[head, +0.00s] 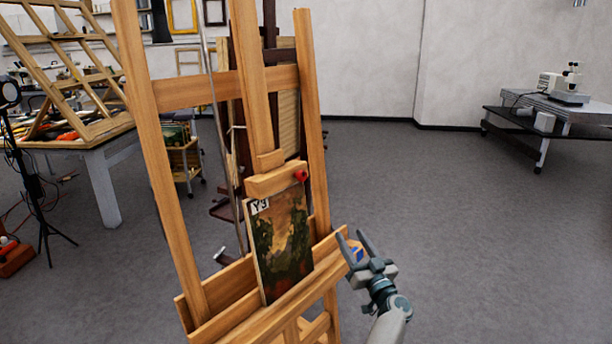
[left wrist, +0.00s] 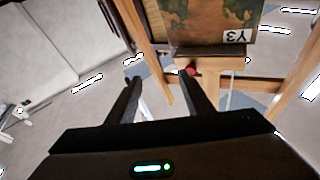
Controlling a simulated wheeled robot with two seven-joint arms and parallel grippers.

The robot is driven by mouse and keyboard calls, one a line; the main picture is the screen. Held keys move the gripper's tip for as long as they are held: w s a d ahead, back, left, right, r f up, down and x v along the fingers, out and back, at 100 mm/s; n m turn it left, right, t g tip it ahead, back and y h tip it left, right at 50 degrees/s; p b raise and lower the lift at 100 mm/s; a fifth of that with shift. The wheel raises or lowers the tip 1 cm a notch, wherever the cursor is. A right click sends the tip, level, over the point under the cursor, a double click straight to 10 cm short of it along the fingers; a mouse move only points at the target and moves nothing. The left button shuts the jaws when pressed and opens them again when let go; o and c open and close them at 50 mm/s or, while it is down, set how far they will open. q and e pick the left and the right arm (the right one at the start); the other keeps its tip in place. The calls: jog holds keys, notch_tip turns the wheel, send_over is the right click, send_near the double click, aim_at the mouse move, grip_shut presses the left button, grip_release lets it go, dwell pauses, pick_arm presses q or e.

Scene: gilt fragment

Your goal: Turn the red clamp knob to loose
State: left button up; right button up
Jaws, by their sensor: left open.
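The red clamp knob (head: 300,175) sits at the right end of the wooden clamp block (head: 268,183) on the easel, just above the painting (head: 284,243) labelled Y3. My left gripper (head: 351,238) is open and empty, to the right of the painting and lower in the picture than the knob. In the left wrist view the scene appears upside down. There the red knob (left wrist: 191,70) shows close to the tip of the right-hand finger of my left gripper (left wrist: 159,76), apart from it in the head view. The knob's turn setting cannot be read.
The wooden easel (head: 167,150) stands in front of me, its lower ledge (head: 250,311) bearing the painting. A cluttered worktable (head: 85,150) is at left, near a black tripod stand (head: 38,190). A table with a microscope (head: 566,88) is far right. The floor at right is clear.

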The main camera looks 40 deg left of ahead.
pick_arm(q)
notch_tip(320, 180, up, 13)
jog(key=a+n+g+p, duration=0.2)
jog(key=n+g+p, duration=0.1)
jog(key=g, duration=0.4)
jog(key=shift+s+a+n+p, duration=0.25)
jog(key=shift+a+n+p, duration=0.05)
jog(key=shift+n+p, duration=0.1)
pick_arm(e)
jog(key=s+d+r+g, duration=0.1)
jog(key=s+d+r, duration=0.1)
jog(key=s+r, duration=0.2)
jog(key=shift+s, duration=0.55)
pick_arm(q)
jog(key=shift+a, duration=0.1)
pick_arm(e)
jog(key=shift+a, duration=0.15)
